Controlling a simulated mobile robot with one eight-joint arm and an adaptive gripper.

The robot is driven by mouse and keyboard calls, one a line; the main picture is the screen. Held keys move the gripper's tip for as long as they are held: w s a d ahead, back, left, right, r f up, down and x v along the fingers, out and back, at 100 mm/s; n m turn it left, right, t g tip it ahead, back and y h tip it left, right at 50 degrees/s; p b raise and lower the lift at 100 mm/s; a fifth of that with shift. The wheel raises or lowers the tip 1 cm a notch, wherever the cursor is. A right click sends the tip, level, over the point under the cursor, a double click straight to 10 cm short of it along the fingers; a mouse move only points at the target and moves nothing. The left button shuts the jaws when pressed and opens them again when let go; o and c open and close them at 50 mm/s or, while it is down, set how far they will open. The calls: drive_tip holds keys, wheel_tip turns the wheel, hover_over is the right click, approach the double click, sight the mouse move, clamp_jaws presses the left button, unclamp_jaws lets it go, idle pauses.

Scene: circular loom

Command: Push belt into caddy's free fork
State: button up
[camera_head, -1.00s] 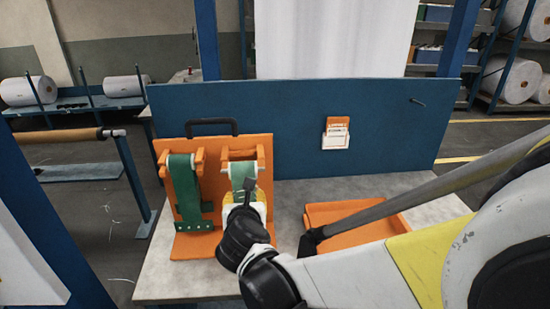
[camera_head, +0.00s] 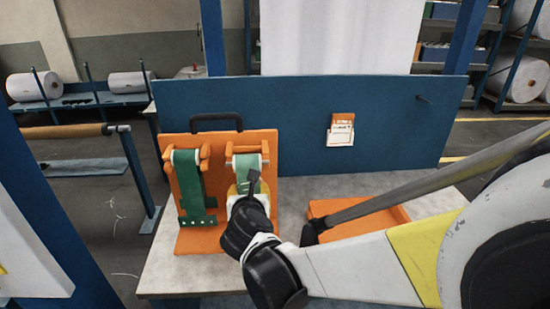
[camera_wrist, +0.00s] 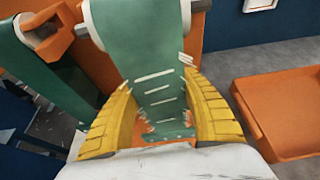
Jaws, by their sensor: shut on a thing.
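The orange caddy (camera_head: 184,238) stands upright on the grey table, with a black handle on top and two forks side by side. A green belt hangs from a white roller in the left fork (camera_head: 189,185). A second green belt (camera_wrist: 140,42) is at the right fork (camera_head: 247,160), its white roller at the fork's arms; I cannot tell whether it is fully seated. My gripper (camera_wrist: 163,115) is shut on this belt, yellow fingers at both sides of its hanging strip below the roller. In the head view my wrist hides the lower belt.
An orange tray (camera_wrist: 285,105) lies on the table to the right of the caddy. A blue panel (camera_head: 300,120) with an orange-and-white card holder (camera_head: 341,130) stands behind. Bare table (camera_head: 165,275) lies in front of the caddy.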

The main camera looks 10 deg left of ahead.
sight(241, 164)
drive_tip(key=shift+w, duration=0.1)
drive_tip(key=shift+w+a, duration=0.25)
drive_tip(key=shift+w, duration=0.55)
drive_tip(key=shift+w+a, duration=0.2)
drive_tip(key=shift+w, duration=0.6)
drive_tip(key=o, duration=1.4)
drive_tip(key=shift+o, duration=0.2)
drive_tip(key=v, duration=1.2)
drive_tip(key=shift+d, duration=0.1)
